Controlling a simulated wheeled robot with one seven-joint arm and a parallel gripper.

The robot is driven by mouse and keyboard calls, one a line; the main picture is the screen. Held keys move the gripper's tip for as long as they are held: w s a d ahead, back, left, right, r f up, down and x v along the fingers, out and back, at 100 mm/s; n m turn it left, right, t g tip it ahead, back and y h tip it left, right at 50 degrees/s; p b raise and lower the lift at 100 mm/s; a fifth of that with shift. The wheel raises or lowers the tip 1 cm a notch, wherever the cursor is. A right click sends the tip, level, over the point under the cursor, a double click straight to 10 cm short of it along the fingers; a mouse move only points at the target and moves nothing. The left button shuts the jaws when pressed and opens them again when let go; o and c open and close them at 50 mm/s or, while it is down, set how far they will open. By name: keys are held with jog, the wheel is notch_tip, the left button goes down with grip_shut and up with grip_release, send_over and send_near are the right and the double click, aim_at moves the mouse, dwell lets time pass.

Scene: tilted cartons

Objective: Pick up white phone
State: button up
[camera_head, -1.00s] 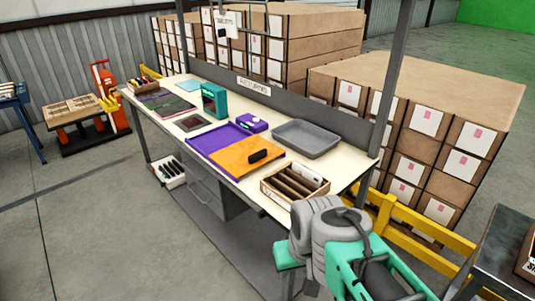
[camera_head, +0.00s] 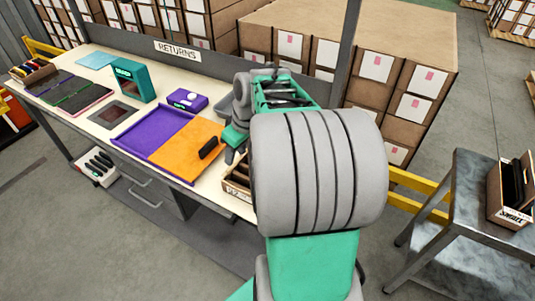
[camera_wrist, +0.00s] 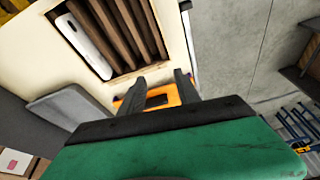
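The white phone (camera_wrist: 88,42) shows in the wrist view, standing in a slot of the wooden divided box (camera_wrist: 128,72), at one end of the row of brown dividers. In the head view the near end of this box (camera_head: 236,192) shows, and my arm hides the phone. My gripper (camera_wrist: 160,82) is open and empty, its two dark fingers apart. It is beside the box in the wrist view, with the phone up and to the left of the fingers. In the head view my gripper (camera_head: 232,154) is over the table near the orange panel.
A grey tray (camera_wrist: 72,105) is near the box in the wrist view.

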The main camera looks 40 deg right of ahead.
jog(key=shift+n+t+y, duration=0.3)
jog(key=shift+n+t, duration=0.2)
jog(key=shift+n, duration=0.1)
jog(key=d, duration=0.5)
jog(key=s+d+f+p, duration=0.1)
jog(key=d, duration=0.4)
jog(key=s+d+f, duration=0.1)
jog(key=d, duration=0.4)
jog(key=shift+s, duration=0.1)
jog(key=x, duration=0.2)
jog(key=p+x, duration=0.1)
jog(key=x, duration=0.1)
jog(key=p+x, duration=0.1)
jog(key=x, duration=0.2)
jog(key=shift+s+d+f, duration=0.2)
jog(key=shift+s+d, duration=0.1)
jog(key=shift+w+f, duration=0.15)
jog(key=shift+f, duration=0.2)
jog(key=shift+c, duration=0.6)
grip_shut()
